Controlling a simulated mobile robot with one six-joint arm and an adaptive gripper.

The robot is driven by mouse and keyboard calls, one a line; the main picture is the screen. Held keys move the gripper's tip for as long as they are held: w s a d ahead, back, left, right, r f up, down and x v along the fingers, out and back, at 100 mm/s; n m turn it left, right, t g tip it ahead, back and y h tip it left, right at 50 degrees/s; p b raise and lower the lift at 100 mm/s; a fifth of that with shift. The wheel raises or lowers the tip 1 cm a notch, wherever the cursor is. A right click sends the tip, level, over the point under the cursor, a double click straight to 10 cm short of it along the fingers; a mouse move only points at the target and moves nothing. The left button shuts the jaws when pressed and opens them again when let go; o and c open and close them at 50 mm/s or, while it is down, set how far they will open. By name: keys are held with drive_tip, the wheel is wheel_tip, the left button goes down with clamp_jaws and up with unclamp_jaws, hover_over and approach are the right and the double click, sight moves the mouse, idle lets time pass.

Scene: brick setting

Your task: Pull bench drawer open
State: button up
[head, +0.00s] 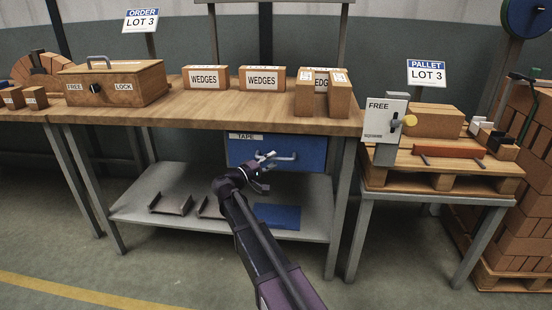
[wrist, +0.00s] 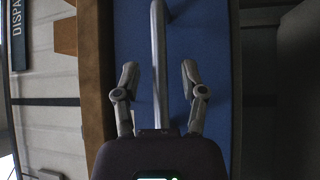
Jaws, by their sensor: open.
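The blue bench drawer (head: 303,153) hangs under the right part of the wooden bench top and looks shut. A label reading TAPE (head: 246,137) is above its left part. Its grey bar handle (head: 286,157) runs across the front. My gripper (head: 266,160) is in front of the drawer at the handle's left part. In the wrist view, the gripper (wrist: 160,78) is open, with one finger on each side of the handle bar (wrist: 158,50). Gaps show between the fingers and the bar. The blue drawer front (wrist: 205,40) fills the middle behind them.
The bench top (head: 210,112) holds a wooden box (head: 112,83) and several WEDGES boxes (head: 205,78). The lower shelf (head: 150,205) carries grey trays and a blue piece. A table with a pallet (head: 455,165) stands to the right. The floor in front is clear.

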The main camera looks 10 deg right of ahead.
drive_tip(key=shift+x, duration=0.8)
